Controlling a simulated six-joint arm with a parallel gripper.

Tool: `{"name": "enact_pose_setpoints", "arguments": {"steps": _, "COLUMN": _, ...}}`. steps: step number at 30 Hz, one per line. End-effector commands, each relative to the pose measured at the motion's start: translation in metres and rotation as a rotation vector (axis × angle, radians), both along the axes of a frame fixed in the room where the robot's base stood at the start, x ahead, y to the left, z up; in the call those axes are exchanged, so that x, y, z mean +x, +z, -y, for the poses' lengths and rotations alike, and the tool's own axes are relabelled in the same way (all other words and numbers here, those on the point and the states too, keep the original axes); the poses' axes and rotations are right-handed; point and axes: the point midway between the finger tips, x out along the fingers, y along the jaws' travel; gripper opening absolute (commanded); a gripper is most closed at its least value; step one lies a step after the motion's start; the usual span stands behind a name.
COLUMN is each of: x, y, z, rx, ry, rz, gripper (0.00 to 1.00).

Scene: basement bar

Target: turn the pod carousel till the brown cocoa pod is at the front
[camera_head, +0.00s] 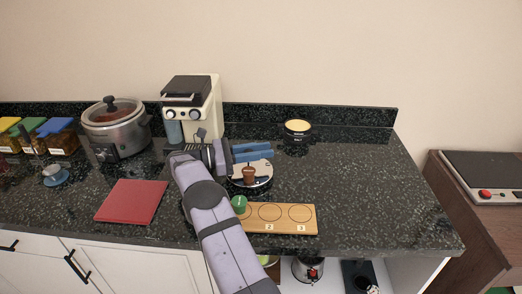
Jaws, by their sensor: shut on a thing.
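The pod carousel (262,181) is a low round silvery disc on the dark counter, right of the coffee machine. The brown cocoa pod (249,174) shows on its near side, facing the front edge of the counter. My gripper (258,152) reaches in from the left, its two blue fingers over the back and middle of the carousel. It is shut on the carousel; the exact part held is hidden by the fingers. Other pods on the carousel cannot be made out behind the fingers.
A wooden board (285,228) with numbered circles lies in front of the carousel, a green pod (239,203) at its left end. The coffee machine (205,100), slow cooker (115,128) and red mat (131,201) are left. The counter's right side is mostly clear.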

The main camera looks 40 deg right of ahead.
Motion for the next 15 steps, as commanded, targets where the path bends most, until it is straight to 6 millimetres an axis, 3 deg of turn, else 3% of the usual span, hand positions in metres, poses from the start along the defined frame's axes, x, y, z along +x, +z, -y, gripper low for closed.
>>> {"name": "enact_pose_setpoints", "arguments": {"steps": 15, "x": -0.0024, "y": 0.0004, "z": -0.001, "rx": -0.002, "ry": -0.055, "rz": -0.002, "gripper": 0.0}}
